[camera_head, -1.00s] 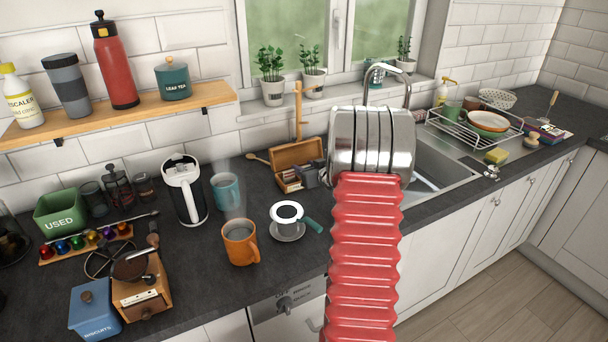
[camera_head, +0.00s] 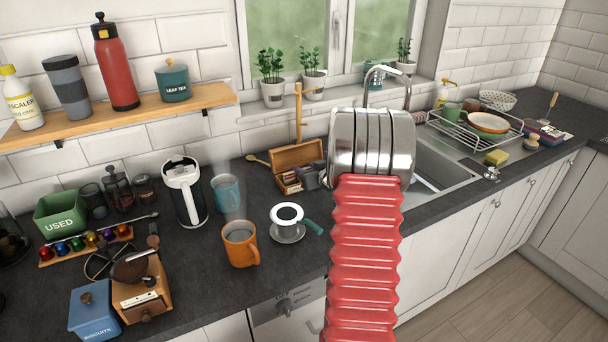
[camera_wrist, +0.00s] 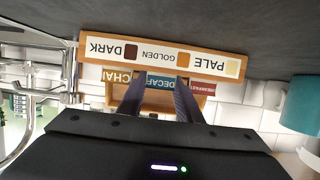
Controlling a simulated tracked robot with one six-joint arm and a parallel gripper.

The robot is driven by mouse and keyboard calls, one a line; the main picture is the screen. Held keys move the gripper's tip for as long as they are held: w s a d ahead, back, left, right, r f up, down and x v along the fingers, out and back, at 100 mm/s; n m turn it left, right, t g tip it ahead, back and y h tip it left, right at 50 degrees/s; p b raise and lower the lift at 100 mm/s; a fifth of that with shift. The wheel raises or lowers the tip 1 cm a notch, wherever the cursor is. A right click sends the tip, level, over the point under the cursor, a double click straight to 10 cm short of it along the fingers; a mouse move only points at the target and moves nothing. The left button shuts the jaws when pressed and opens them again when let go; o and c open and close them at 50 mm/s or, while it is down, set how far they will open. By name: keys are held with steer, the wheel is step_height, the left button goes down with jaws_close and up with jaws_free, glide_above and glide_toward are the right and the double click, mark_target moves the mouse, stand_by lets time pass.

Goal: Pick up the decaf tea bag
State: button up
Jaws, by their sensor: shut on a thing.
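The wooden tea box (camera_head: 298,156) stands open on the worktop against the back wall, left of the sink. In the wrist view, which is upside down, the box's front strip (camera_wrist: 163,57) reads pale, golden, dark. Behind it is the teal decaf tea bag (camera_wrist: 161,90), with a chai bag (camera_wrist: 116,76) and a red breakfast bag (camera_wrist: 203,88) on either side. My gripper (camera_wrist: 160,84) is shut on the decaf tea bag, one dark finger on each side. In the head view my gripper (camera_head: 309,177) is at the box's right side, partly hidden by my arm.
A white dripper (camera_head: 287,214), an orange mug (camera_head: 239,245) and a teal mug (camera_head: 226,194) stand left and in front of the box. A white kettle (camera_head: 183,195) is further left. The sink tap (camera_head: 386,70) rises behind my arm.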

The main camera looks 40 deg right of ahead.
mark_target(305, 168)
steer(key=shift+r, duration=0.1)
step_height(305, 168, up, 10)
steer(key=shift+f, duration=0.1)
stand_by(0.4)
